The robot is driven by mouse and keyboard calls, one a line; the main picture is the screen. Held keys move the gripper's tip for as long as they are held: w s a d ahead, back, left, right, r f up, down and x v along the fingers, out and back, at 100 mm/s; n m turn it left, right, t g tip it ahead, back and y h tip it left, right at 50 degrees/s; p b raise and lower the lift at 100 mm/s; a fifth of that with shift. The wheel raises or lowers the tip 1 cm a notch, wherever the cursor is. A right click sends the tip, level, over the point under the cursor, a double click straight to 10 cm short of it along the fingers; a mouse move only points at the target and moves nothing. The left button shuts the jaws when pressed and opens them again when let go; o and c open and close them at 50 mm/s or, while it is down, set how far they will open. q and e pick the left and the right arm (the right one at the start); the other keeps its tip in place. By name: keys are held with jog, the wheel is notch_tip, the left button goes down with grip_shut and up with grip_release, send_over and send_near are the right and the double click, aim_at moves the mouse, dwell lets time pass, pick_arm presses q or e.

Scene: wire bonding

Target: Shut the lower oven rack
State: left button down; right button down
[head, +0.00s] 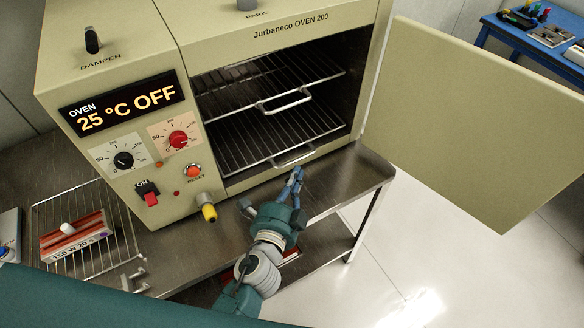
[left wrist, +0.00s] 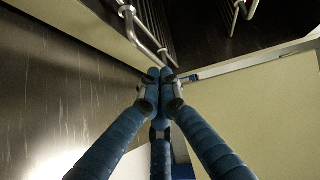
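The oven (head: 290,32) stands on a steel table with its door (head: 470,120) swung wide open to the right. The lower rack (head: 265,132) lies inside the oven, its handle (head: 296,160) at the front sill. In the left wrist view the lower rack's handle (left wrist: 148,38) shows just beyond my fingertips. My left gripper (head: 297,174) is in front of the sill at the handle, with its blue fingers brought together (left wrist: 160,76) and nothing seen between them. Whether they touch the handle I cannot tell. My right gripper is not in view.
The upper rack (head: 250,88) sits inside above the lower one, with its own handle (head: 287,101). A wire rack (head: 80,262) lies at the left. A blue table (head: 530,45) stands at the back right.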

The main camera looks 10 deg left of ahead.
aim_at(289, 147)
pick_arm(q)
jog(key=shift+w+a, duration=0.35)
jog(key=shift+a, duration=0.2)
jog(key=shift+w+f, duration=0.15)
jog(key=shift+w, duration=0.05)
jog(key=w+a, duration=0.1)
jog(key=w, duration=0.1)
jog(key=w+a+p, duration=0.1)
jog(key=a, duration=0.1)
jog(key=shift+w, duration=0.35)
jog(key=shift+s, duration=0.1)
